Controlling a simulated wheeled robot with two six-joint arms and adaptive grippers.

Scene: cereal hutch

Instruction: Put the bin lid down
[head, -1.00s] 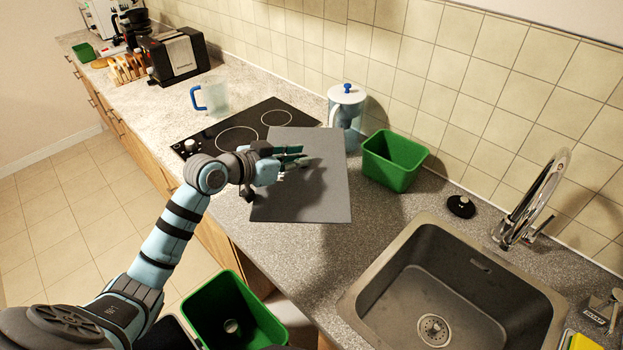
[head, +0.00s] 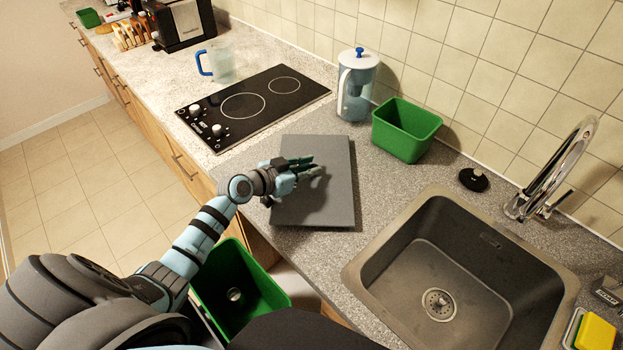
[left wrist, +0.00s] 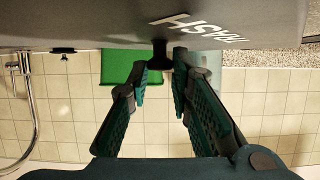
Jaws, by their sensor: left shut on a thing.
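The bin lid (head: 338,200) is a flat dark grey panel, level over the counter between the hob and the sink. In the left wrist view the lid (left wrist: 100,28) fills the top, with white lettering and a dark knob (left wrist: 160,54). My left gripper (head: 305,168) is shut on the lid by this knob, which shows between its fingertips (left wrist: 160,72). The lid is at or just above the worktop; contact underneath is hidden. The open green bin (head: 268,287) stands below the counter's front edge. My right gripper is not in view.
A small green tub (head: 407,130) and a lidded jug (head: 356,88) stand behind the lid. The black hob (head: 255,105) lies to its left, the sink (head: 375,270) to its right. A black plug (head: 473,180) sits by the tap (head: 548,175).

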